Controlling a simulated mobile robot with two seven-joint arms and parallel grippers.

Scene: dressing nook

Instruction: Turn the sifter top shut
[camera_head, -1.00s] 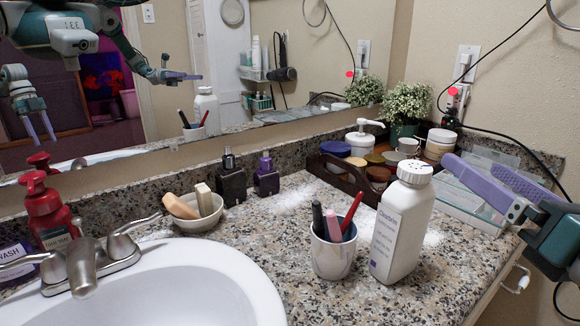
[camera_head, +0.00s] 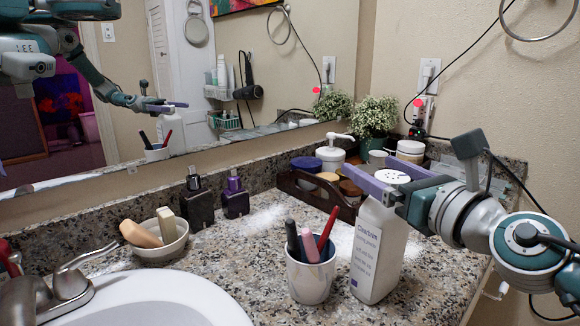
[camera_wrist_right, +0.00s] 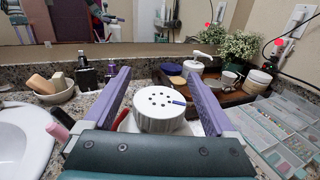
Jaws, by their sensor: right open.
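The white powder bottle (camera_head: 378,250) stands upright on the counter, its printed label facing left. Its round white sifter top (camera_wrist_right: 160,108) has several dark holes facing up and a small blue mark at its right edge in the wrist view. The sifter top also shows in the head view (camera_head: 392,176). My right gripper (camera_wrist_right: 157,72) is open with its purple fingers on either side of the top, a gap showing on both sides. In the head view the right gripper (camera_head: 368,168) reaches in from the right at top height. My left gripper is not directly in view.
A cup (camera_head: 309,278) with pens stands close left of the bottle. A brown tray (camera_head: 318,196) of jars sits behind, with a plant (camera_head: 372,117) beyond. A clear organizer (camera_wrist_right: 276,135) lies right. The sink (camera_head: 150,300) is front left; white powder dusts the counter.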

